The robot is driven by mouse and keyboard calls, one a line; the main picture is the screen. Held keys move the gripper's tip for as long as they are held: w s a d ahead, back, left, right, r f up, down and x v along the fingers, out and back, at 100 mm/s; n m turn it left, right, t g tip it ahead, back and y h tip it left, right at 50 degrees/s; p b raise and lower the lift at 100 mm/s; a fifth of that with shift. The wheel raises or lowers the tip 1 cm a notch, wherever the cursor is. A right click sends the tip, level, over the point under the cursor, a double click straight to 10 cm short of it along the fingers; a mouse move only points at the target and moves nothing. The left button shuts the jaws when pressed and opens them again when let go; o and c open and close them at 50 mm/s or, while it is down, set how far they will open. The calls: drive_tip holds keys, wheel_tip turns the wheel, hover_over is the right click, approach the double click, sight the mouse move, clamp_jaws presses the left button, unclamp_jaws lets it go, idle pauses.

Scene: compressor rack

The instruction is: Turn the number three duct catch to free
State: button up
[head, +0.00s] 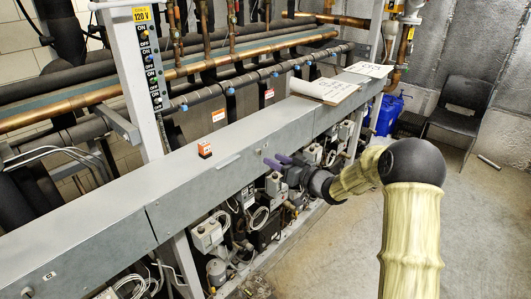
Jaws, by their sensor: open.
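A long grey metal duct (110,200) runs from the lower left to the upper right along the compressor rack. A small fitting (49,276) sits on its front face at the lower left. Another small fitting (265,148) shows on the front face just behind my gripper's fingertips. I cannot read any catch numbers or tell how the catches are turned.
Grey boxes (207,235) and cables hang below.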

sight(261, 152)
drive_tip(key=p+x, duration=0.1)
drive_tip(key=x, duration=0.4)
drive_tip(key=shift+c, duration=0.4)
clamp_jaws()
drive_tip(key=shift+f+n+b, duration=0.15)
drive_tip(key=shift+n+b, duration=0.25)
drive_tip(key=shift+b, duration=0.3)
drive_tip(key=n+b, duration=1.7)
drive_tip(key=b, duration=0.3)
drive_tip(key=shift+d, duration=0.1)
